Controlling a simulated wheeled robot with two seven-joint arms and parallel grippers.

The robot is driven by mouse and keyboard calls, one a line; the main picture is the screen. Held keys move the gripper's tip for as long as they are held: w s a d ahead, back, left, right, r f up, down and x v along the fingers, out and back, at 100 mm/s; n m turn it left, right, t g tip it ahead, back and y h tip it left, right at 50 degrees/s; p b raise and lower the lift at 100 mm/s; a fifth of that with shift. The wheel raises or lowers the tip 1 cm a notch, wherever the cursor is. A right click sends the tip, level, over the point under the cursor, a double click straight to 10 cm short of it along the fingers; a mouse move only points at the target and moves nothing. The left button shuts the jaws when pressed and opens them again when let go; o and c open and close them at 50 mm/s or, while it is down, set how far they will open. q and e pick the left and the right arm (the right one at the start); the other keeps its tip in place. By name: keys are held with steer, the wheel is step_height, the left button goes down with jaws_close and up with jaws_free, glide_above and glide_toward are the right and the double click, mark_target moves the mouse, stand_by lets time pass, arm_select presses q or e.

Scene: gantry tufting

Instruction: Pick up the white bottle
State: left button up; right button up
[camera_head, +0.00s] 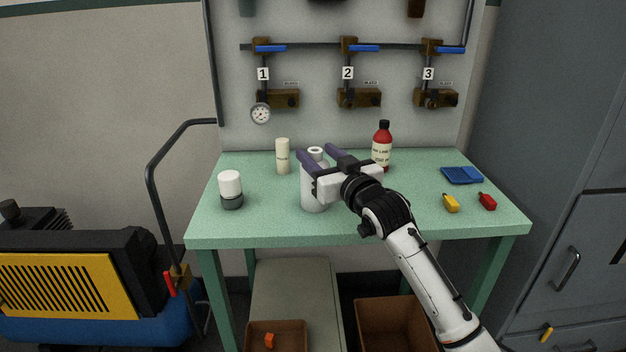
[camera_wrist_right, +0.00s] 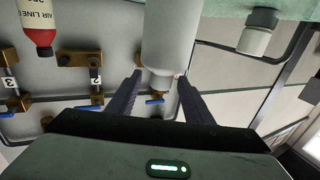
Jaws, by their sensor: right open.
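The white bottle (camera_head: 313,200) stands upright near the middle of the green table, with a ring-shaped opening or cap at its top. My right gripper (camera_head: 316,149) is open at the height of the bottle's upper part, its two dark purple fingers reaching to either side of it. My gripper's body hides part of the bottle's right side. In the right wrist view, which is upside down, the bottle (camera_wrist_right: 170,38) hangs between and just beyond the open fingertips (camera_wrist_right: 160,77). Contact cannot be told. My left gripper is not in view.
On the green table (camera_head: 260,222) stand a white-topped jar (camera_head: 230,185), a cream tube (camera_head: 283,156) and a red bottle (camera_head: 382,150). A blue tray (camera_head: 462,176), yellow item (camera_head: 451,202) and red item (camera_head: 487,201) lie right. Valves and pipes (camera_head: 300,46) line the wall behind.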

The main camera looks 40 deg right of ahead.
steer(key=w, duration=0.5)
steer(key=shift+w+d+f, duration=0.1)
steer(key=shift+w+d, duration=0.15)
steer(key=shift+d, duration=0.1)
jaws_close()
